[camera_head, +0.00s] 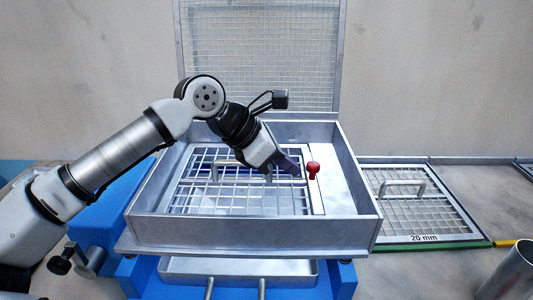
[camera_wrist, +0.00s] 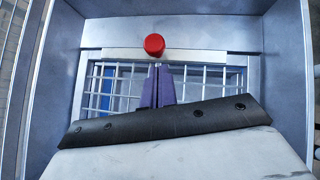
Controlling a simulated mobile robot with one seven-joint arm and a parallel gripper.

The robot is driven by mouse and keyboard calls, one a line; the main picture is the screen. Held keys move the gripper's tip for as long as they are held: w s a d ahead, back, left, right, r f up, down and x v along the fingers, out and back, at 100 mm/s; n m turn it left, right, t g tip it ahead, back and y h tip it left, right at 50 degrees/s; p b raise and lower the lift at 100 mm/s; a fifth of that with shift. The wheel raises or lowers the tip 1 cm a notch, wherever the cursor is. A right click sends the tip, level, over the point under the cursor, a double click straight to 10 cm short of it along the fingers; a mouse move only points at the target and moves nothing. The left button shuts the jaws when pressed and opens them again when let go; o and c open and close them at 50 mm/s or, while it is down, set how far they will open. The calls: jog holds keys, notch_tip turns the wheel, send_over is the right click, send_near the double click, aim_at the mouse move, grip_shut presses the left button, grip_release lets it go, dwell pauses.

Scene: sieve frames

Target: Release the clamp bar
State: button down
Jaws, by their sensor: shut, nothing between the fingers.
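The clamp bar (camera_head: 316,200) is a narrow metal strip along the right edge of the mesh sieve frame (camera_head: 190,210), inside a grey open-topped box. A red knob (camera_head: 313,168) stands on the bar; it also shows in the wrist view (camera_wrist: 154,45). In the wrist view the bar (camera_wrist: 205,57) runs across, just beyond my fingertips. My gripper (camera_head: 296,169) is over the mesh, just left of the knob, its purple fingers (camera_wrist: 158,70) shut and empty. The fingertips look close to the knob; I cannot tell whether they touch it.
The box walls (camera_head: 250,233) surround my gripper on all sides. A spare frame marked 20 mm (camera_head: 415,220) lies to the right. An upright mesh panel (camera_head: 260,60) stands behind. A metal cylinder (camera_head: 510,275) is at front right.

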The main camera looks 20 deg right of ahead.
jog(key=shift+d, duration=0.55)
